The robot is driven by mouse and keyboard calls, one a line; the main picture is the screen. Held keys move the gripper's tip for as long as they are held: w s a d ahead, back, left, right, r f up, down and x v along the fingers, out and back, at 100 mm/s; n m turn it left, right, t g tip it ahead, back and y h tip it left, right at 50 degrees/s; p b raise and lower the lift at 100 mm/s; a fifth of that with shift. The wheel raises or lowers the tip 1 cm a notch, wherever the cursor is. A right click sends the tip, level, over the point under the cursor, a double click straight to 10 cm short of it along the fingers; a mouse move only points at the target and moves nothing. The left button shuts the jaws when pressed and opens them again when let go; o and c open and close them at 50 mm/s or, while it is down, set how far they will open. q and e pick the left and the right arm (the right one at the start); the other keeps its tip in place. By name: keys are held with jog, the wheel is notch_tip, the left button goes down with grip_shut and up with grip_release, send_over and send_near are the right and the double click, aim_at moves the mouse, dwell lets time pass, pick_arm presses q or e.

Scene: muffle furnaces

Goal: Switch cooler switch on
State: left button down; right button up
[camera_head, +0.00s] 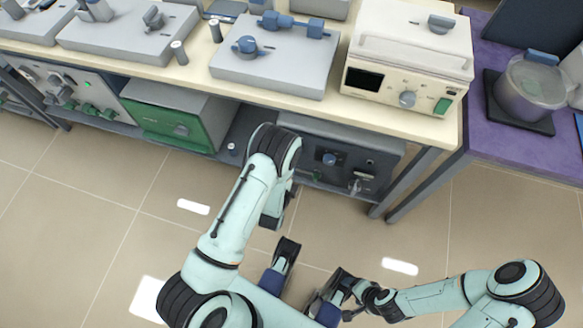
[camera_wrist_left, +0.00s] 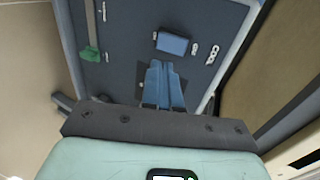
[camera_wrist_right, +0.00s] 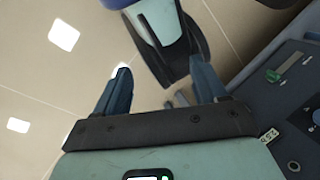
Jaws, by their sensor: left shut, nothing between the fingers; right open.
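A dark unit (camera_head: 395,150) on the shelf under the bench has a blue knob (camera_head: 330,158) on its front. My right gripper (camera_wrist_right: 160,82) is open and empty over the floor.
A green-fronted box (camera_head: 165,125) stands left of the dark unit. The bench leg (camera_head: 408,180) is on its right. In the right wrist view, one of my own links is just beyond the fingers, and a dark panel with a green part (camera_wrist_right: 280,72) is at right.

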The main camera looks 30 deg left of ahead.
pick_arm(q)
jog(key=v, duration=0.6)
jog(key=shift+p, duration=0.4)
pick_arm(e)
jog(key=shift+s+a+r+g, duration=0.3)
jog(key=shift+s+a+r, duration=0.2)
jog(key=shift+s+r, duration=0.15)
pick_arm(q)
jog(key=shift+s, duration=0.1)
